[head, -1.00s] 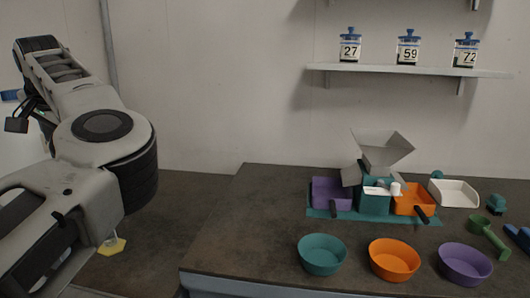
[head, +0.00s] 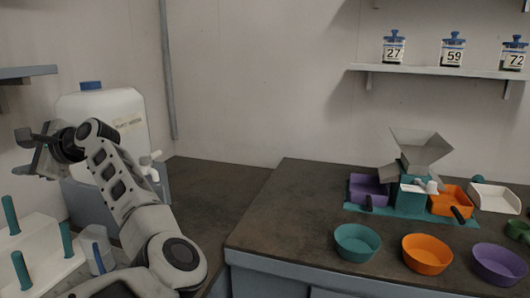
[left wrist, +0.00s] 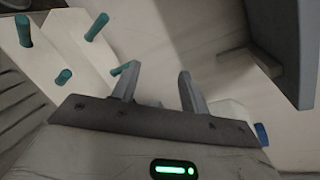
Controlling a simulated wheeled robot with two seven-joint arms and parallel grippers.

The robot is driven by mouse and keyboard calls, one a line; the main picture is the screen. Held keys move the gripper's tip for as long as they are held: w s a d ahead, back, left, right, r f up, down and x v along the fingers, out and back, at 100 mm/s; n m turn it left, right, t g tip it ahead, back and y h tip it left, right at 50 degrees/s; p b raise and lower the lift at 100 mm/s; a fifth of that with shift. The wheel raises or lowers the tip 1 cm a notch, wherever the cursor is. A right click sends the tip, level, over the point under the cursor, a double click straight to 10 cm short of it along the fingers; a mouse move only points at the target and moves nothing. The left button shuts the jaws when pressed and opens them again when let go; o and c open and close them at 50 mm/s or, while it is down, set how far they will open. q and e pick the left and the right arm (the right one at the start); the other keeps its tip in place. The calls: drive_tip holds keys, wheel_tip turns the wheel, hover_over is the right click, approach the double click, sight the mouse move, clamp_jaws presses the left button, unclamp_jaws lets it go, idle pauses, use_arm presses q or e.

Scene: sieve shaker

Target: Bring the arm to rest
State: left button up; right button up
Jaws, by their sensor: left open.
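My left arm is raised on the left of the head view, folded back toward the left wall. Its gripper (head: 35,152) is at the far left, in front of the white water container (head: 118,118). In the left wrist view the two fingers of my left gripper (left wrist: 158,85) stand apart with nothing between them. The gripper is open and empty and touches nothing that I can see. My right gripper is not in view.
A white rack with teal pegs (head: 66,240) stands below the left gripper; it also shows in the left wrist view (left wrist: 50,50). A grey shelf (head: 28,72) is on the left wall. The sieve shaker (head: 410,185) and teal, orange and purple bowls (head: 427,254) stand on the right counter.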

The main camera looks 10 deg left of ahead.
use_arm(q)
drive_tip(key=w+d+m+t+y, duration=0.2)
drive_tip(key=d+m+t+y, duration=0.3)
drive_tip(key=m, duration=0.7)
drive_tip(key=w+d+m+t+y, duration=0.15)
drive_tip(key=d+m+t, duration=0.25)
drive_tip(key=m+t, duration=0.55)
drive_tip(key=w+d+f+m+t+h, duration=0.2)
drive_tip(key=d+f+m+t+h, duration=0.35)
drive_tip(key=m, duration=0.75)
drive_tip(key=w+d+f+m+t+h, duration=0.1)
drive_tip(key=d+f+m+t+h, duration=0.2)
drive_tip(key=d+f+m+h, duration=0.55)
drive_tip(key=s+d+f+m+g+h, duration=0.3)
drive_tip(key=s+d+f+m+h, duration=0.15)
drive_tip(key=d+f+m, duration=0.35)
drive_tip(key=s+d+f+m+g+h, duration=0.25)
drive_tip(key=d+f+m+h, duration=0.3)
drive_tip(key=f+m, duration=0.3)
drive_tip(key=s+d+f+m+g, duration=0.2)
drive_tip(key=s+d+f+m, duration=0.1)
drive_tip(key=s, duration=0.5)
drive_tip(key=s+d+f+m+g+h, duration=0.1)
drive_tip(key=s+d+f+m+g, duration=0.2)
drive_tip(key=s+d+f, duration=0.3)
drive_tip(key=shift+s+f+m, duration=0.45)
drive_tip(key=shift+s+m, duration=0.3)
drive_tip(key=shift+s, duration=0.15)
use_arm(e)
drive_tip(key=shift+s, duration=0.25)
